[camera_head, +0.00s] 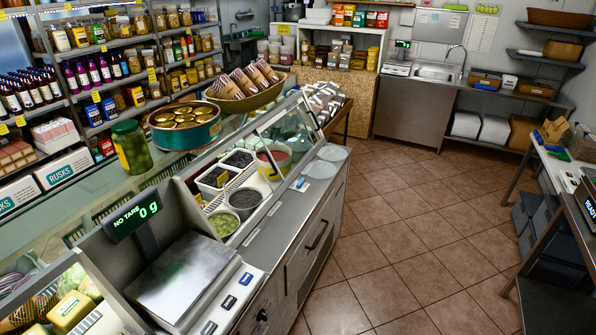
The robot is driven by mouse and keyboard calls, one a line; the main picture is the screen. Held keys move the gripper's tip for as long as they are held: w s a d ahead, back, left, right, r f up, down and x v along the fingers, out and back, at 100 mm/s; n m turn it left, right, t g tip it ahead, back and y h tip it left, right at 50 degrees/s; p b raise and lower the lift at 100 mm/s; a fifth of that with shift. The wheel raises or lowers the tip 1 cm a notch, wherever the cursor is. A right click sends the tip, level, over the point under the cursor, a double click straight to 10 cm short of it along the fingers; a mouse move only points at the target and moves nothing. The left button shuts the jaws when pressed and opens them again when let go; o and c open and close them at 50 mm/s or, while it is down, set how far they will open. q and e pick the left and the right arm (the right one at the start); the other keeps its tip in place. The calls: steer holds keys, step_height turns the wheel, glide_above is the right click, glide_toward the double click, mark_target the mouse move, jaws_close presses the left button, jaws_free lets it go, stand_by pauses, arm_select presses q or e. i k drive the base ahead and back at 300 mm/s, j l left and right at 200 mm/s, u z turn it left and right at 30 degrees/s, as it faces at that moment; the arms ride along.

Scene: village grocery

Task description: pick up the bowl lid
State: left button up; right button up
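Two pale round discs that look like lids lie on the steel ledge of the deli counter, beside the open glass. The far lid (333,153) and the near lid (320,169) are close together, and both look flat. Bowls stand inside the counter: one with red contents (273,159), one with dark contents (244,199) and one with green contents (223,224). I cannot tell which bowl each lid fits. Neither of my grippers is in view.
A scale (184,278) reading 0 g stands at the near left. A pickle jar (131,147), a round tin tray (185,125) and a basket (246,93) stand on the counter top. The tiled floor (410,215) right of the counter is clear.

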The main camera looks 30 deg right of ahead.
mark_target(317, 169)
steer(key=i+l+u, duration=0.25)
steer(key=l+u, duration=0.25)
steer(key=l, duration=0.15)
steer(key=i+l+u, duration=0.25)
steer(key=k+l, duration=0.1)
